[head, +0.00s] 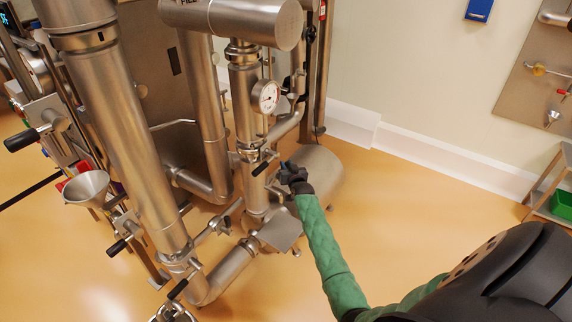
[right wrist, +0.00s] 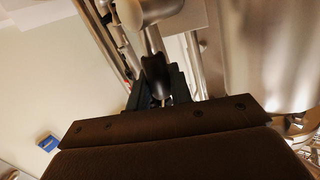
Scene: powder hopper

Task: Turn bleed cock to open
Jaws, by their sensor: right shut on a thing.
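My right gripper (head: 286,173) reaches in from the lower right on the green-sleeved arm. It is at the upright steel pipe, below the round dial gauge (head: 266,97). Its jaws are shut on a small part at the pipe, which appears to be the bleed cock. The jaws hide most of that part in the head view. In the right wrist view, a thin metal piece (right wrist: 165,102) shows between the dark fingers (right wrist: 163,88). I cannot tell the angle of the cock. My left gripper is not in view.
A black-handled lever (head: 262,168) sits just left of my right gripper. A horizontal steel cylinder (head: 318,172) lies close behind it. A large slanted pipe (head: 125,130) and a funnel (head: 86,187) stand to the left. The floor (head: 410,215) to the right is clear.

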